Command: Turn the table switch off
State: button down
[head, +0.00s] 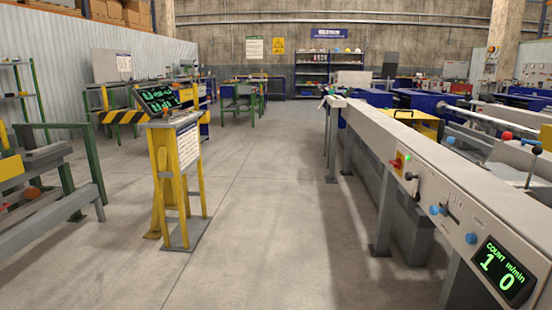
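The long grey runout table (430,160) runs along the right side, from the near right corner toward the back. Its side panel carries a red switch on a yellow plate (396,163), with a small lit green lamp (407,158) beside it. A black knob (409,176) sits just nearer on the panel. I cannot tell which control is the table switch, and the labels are too small to read. A dark lever in a slot (452,211) and two blue knobs (435,210) follow. A green display (503,272) reads COUNT 1 and m/min 0. My gripper is not in view.
A yellow stand with a tilted green-lit console (159,98) stands left of centre. A grey and green bench (45,190) is at the near left. The concrete floor (265,200) between the stand and the table is clear. Shelves (312,72) stand at the back wall.

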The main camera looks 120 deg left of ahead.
aim_at(397, 164)
jog(key=u, duration=3.15)
jog(key=i+u, duration=0.1)
jog(key=i, duration=0.45)
jog(key=i+u, duration=0.1)
jog(key=i, duration=0.4)
jog(key=i+l+u, duration=0.1)
jog(key=i, duration=0.45)
jog(key=i+l, duration=0.2)
jog(key=i, duration=0.3)
jog(key=i+l+u, duration=0.15)
jog(key=i, duration=0.4)
